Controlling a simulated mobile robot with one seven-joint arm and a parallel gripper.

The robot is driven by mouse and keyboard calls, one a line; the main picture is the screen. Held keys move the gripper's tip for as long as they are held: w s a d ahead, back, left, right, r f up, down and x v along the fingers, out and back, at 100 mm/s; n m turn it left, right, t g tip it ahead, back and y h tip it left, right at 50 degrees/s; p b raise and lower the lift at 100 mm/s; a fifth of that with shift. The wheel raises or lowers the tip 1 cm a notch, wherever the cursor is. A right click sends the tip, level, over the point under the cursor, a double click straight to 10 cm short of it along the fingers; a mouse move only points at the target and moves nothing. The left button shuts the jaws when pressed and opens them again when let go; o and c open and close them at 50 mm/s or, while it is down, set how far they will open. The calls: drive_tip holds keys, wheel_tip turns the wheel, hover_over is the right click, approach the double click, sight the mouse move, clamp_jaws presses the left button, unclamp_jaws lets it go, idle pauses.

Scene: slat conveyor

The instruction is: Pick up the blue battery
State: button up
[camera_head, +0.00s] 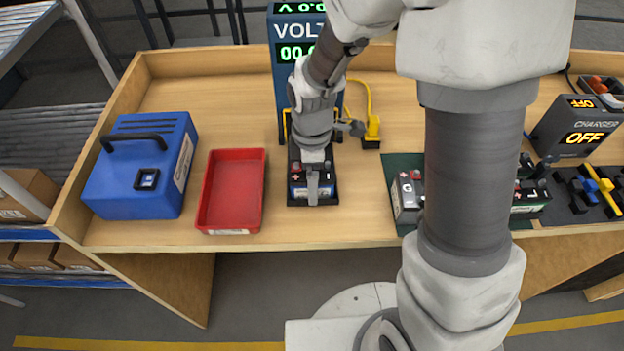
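The blue battery (327,191) stands upright in a black holder at the front of the volt meter, near the middle of the bench. It has a dark top with a red terminal mark and a blue band on its front. My gripper (313,182) is directly over it, pointing down, with one grey finger in front of the battery's near face. The other finger is hidden behind the wrist and battery. I cannot tell whether the fingers press on the battery.
A volt meter (297,30) stands behind, with a yellow-cabled probe (372,130) to its right. A red tray (232,190) and blue case (140,165) are at left. A grey battery (407,197) sits right on a green mat, beside my arm. A charger (578,125) is far right.

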clamp_jaws()
drive_tip(key=shift+r, duration=0.1)
idle(0.3)
